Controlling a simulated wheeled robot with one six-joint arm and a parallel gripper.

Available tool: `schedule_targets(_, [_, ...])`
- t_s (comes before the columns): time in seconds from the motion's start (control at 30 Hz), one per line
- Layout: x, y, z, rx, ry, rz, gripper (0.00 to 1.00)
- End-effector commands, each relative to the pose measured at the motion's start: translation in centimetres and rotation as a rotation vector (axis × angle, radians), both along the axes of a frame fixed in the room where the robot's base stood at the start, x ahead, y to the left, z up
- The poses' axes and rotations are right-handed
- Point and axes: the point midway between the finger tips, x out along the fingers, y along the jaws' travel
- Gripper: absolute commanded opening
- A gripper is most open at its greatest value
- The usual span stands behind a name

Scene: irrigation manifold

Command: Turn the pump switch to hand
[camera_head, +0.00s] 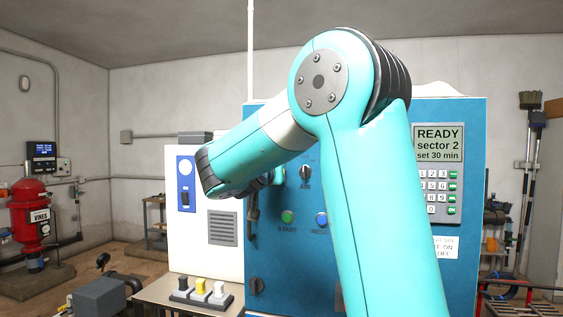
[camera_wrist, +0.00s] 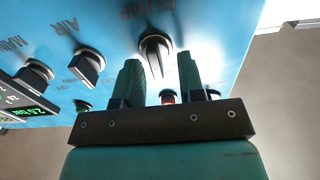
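The pump switch (camera_wrist: 154,46) is a dark rotary knob with a pale pointer line on the blue panel, under an upside-down PUMP label in the wrist view. Its pointer runs down the picture, tilted slightly right; its position marks cannot be read. My gripper (camera_wrist: 158,60) is open, with one dark green finger on each side of the knob. A gap shows on both sides, and I see no clear contact. In the head view my arm hides the pump switch and most of my gripper.
An AIR knob (camera_wrist: 87,66) and a MAIN knob (camera_wrist: 35,74) sit to the left in the wrist view. The blue cabinet (camera_head: 272,120) carries a green start button (camera_head: 288,217), a blue button (camera_head: 321,219) and a keypad display (camera_head: 438,142). A bench (camera_head: 160,290) stands in front.

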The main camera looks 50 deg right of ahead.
Motion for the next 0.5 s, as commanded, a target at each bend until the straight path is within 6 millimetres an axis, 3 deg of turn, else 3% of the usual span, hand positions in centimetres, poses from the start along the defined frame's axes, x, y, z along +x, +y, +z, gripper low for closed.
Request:
schedule_targets(0.33, [-0.34,-1.04,-0.03,0.000,-0.001,-0.010,0.36])
schedule_targets(0.47, [-0.41,-1.09,-0.03,0.000,0.000,-0.012,0.06])
schedule_targets(0.5, [-0.42,-1.09,-0.03,0.000,0.000,-0.012,0.05])
